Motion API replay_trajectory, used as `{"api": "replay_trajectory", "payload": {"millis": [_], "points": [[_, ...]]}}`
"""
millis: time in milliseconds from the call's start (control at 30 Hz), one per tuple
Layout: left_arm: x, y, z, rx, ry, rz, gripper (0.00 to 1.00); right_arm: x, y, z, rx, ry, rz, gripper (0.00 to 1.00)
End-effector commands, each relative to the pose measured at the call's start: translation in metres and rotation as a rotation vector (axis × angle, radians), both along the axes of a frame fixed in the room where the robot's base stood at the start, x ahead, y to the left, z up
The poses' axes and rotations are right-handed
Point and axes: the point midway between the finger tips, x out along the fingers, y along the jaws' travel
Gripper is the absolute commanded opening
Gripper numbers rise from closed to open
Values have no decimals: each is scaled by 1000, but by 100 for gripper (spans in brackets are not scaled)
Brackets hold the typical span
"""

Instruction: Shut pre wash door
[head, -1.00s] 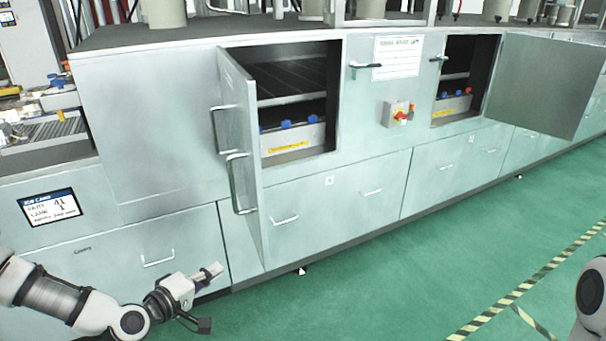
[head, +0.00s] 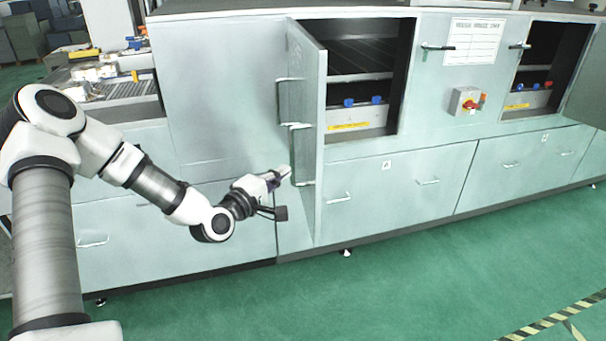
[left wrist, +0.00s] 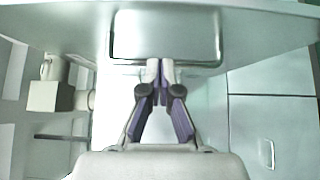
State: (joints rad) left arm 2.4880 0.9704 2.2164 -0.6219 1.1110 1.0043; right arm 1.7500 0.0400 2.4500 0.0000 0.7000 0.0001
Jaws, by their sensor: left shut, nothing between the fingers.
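An open grey metal door (head: 306,215) stands swung out from the left opening of the machine, with bar handles (head: 281,104) on its outer face. I cannot tell from a label whether it is the pre wash door. My left gripper (head: 286,171) is shut and empty, just left of this outer face, near the lower end of the lower handle. In the left wrist view the shut fingertips (left wrist: 160,66) are close to the lower edge of a handle loop (left wrist: 112,35) on the door (left wrist: 65,28); I cannot tell whether they touch. My right gripper is out of view.
The left opening shows dark racks and a box with blue knobs (head: 364,101). A second door (head: 590,90) stands open at the right. A red and yellow switch (head: 467,102) sits between the openings. The green floor (head: 400,290) in front is clear.

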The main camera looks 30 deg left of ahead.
Motion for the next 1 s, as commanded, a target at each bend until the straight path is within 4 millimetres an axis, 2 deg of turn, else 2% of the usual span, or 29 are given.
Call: {"api": "replay_trajectory", "payload": {"millis": [100, 333, 800, 1000], "points": [[23, -2, -1, 10, 3, -3, 0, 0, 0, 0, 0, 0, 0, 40], [44, -24, 1, 4, 3, -1, 0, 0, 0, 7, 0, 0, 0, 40], [49, -30, 0, 0, 1, 2, 0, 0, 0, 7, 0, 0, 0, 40], [52, -35, -2, 2, 0, 21, 0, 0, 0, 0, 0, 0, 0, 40]]}}
